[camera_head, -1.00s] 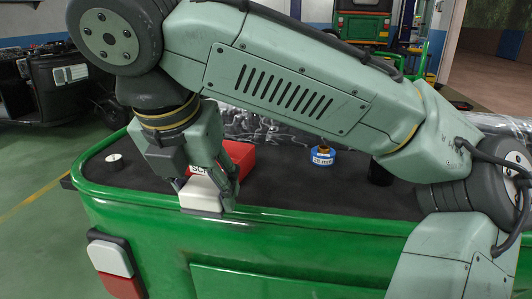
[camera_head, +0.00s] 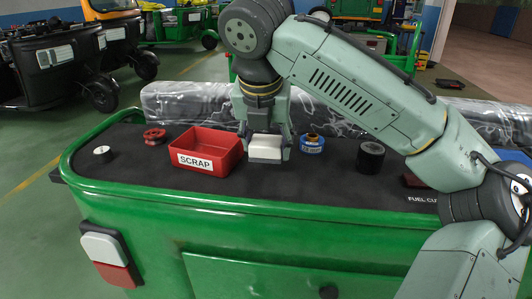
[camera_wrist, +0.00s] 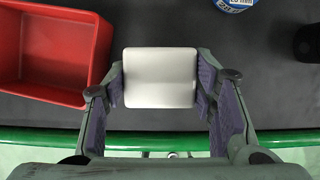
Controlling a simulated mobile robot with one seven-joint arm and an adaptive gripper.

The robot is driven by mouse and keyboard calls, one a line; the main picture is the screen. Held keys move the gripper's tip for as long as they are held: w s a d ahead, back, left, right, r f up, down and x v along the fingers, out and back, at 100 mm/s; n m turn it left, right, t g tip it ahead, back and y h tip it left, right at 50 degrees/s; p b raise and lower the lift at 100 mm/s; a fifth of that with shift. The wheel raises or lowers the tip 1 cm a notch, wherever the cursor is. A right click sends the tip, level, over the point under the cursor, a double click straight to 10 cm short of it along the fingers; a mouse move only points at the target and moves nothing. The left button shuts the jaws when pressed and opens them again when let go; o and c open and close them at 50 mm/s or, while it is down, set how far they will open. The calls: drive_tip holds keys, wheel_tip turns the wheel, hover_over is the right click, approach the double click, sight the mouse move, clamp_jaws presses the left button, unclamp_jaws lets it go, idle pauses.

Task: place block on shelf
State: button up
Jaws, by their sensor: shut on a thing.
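The white block (camera_head: 265,148) is between the fingers of my gripper (camera_head: 267,156), just right of the red bin in the head view. In the wrist view the block (camera_wrist: 160,77) shows from above, with the fingers of my gripper (camera_wrist: 160,84) against its left and right sides. The gripper is shut on it. The block is over the dark top (camera_head: 330,190) of the green vehicle. I cannot tell whether it touches that surface. No shelf is clearly seen.
A red bin marked SCRAP (camera_head: 206,152) stands close left of the gripper. A blue tape roll (camera_head: 312,146) and a black cylinder (camera_head: 370,157) stand to the right. A red spool (camera_head: 154,136) and a small white-topped cylinder (camera_head: 102,154) are at the left. A wrapped roll (camera_head: 185,104) lies behind.

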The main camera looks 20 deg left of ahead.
sight(266, 159)
drive_tip(key=shift+f, duration=1.75)
drive_tip(key=shift+f, duration=0.2)
drive_tip(key=o, duration=1.1)
drive_tip(key=shift+o, duration=0.2)
drive_tip(key=v, duration=1.2)
drive_tip(key=shift+r, duration=0.2)
